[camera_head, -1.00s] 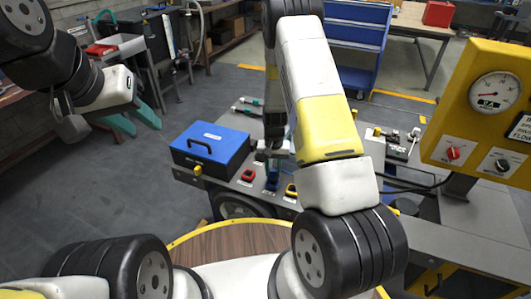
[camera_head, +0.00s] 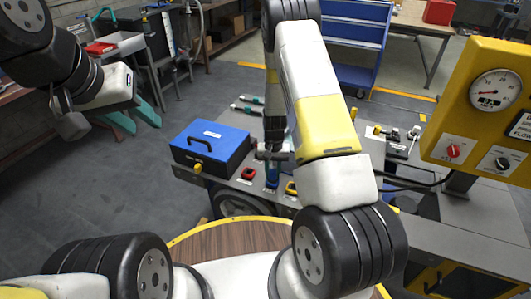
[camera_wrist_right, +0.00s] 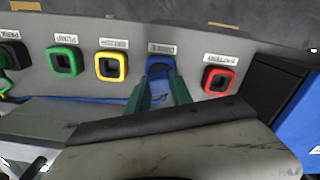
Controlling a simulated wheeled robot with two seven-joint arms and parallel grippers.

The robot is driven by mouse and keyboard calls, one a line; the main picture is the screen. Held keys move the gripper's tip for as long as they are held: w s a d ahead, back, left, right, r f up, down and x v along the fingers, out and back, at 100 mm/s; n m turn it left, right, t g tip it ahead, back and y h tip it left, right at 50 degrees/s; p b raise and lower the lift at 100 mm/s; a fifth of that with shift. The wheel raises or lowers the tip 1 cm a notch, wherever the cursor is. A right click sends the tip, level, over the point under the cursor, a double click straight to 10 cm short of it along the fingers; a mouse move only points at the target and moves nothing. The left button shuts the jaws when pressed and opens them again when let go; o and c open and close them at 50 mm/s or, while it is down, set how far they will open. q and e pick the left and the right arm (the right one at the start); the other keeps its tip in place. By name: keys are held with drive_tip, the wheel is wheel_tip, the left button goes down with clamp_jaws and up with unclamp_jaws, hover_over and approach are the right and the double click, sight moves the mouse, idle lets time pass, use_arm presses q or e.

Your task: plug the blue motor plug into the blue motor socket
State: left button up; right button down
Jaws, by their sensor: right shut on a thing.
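The blue motor socket (camera_wrist_right: 160,66) is in the front row of the panel, between the yellow and red sockets in the right wrist view. My right gripper (camera_wrist_right: 160,92) has its teal fingers right at it, shut on the blue motor plug. The plug is mostly hidden by the fingers and wrist, so I cannot tell how deep it sits. In the head view my right gripper (camera_head: 271,158) points down over the blue plug and socket (camera_head: 272,175). My left gripper (camera_head: 136,117) is open and empty, up at the left, away from the panel.
Red (camera_wrist_right: 219,79), yellow (camera_wrist_right: 111,66) and green (camera_wrist_right: 65,60) sockets flank the blue one. A blue box (camera_head: 210,146) stands close by on the bench. A blue cable (camera_wrist_right: 112,99) runs along the panel. A yellow gauge box (camera_head: 480,120) stands at the right.

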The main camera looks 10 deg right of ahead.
drive_tip(key=shift+f, duration=0.25)
drive_tip(key=c, duration=1.1)
unclamp_jaws()
drive_tip(key=shift+o, duration=0.2)
wheel_tip(320, 180, up, 8)
drive_tip(key=shift+f, duration=0.1)
